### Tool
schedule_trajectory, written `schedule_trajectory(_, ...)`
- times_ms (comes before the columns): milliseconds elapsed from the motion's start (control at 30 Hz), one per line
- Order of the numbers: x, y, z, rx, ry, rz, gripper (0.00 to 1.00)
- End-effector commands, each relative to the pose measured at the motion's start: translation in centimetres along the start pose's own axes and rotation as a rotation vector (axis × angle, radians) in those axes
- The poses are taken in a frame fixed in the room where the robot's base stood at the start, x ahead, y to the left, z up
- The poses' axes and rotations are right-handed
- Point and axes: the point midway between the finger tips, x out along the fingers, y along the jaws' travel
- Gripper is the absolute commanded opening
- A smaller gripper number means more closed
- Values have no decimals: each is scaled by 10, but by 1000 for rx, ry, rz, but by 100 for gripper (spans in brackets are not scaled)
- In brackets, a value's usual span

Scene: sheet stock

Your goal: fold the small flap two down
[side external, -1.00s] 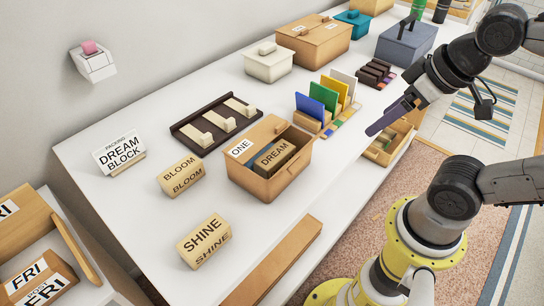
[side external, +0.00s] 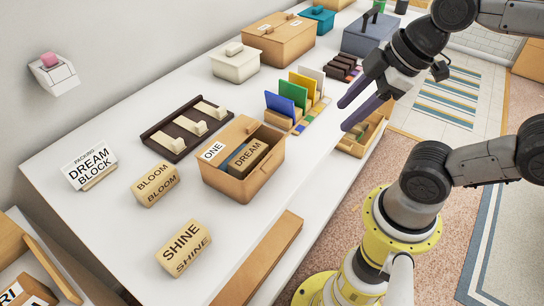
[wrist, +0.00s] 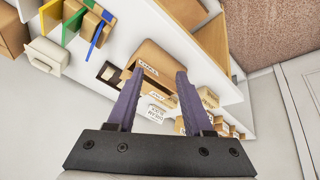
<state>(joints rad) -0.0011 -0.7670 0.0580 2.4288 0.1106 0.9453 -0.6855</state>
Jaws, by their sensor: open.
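An open brown box (side external: 232,183) stands near the middle of the white table. A flap with a white ONE label (side external: 213,150) lies at its left end. A DREAM block (side external: 248,156) sits inside. I cannot make out a flap marked two in the side view; it may be hidden or hanging. My gripper (side external: 344,116) is open and empty, in the air to the right of the box and apart from it. In the wrist view the box (wrist: 174,60) shows beyond my gripper (wrist: 159,71), partly covered by the purple fingers.
Colored upright dividers (side external: 293,95) stand behind the box. A dark rack (side external: 184,132) and BLOOM block (side external: 155,185) are to its left, with a SHINE block (side external: 183,248) in front. A DREAM BLOCK sign (side external: 88,167) stands at the left.

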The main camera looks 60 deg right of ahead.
Motion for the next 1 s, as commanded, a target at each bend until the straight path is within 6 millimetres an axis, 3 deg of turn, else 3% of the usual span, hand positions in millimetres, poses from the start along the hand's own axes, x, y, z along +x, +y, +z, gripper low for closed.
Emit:
schedule_trajectory(300,-14,-22,-35,-638,144,-88,51)
schedule_trajectory(500,-24,-36,-58,-947,270,-100,51)
schedule_trajectory(800,-23,-45,-68,-991,327,-104,51)
schedule_trajectory(1000,-3,-50,-72,-994,324,-109,51)
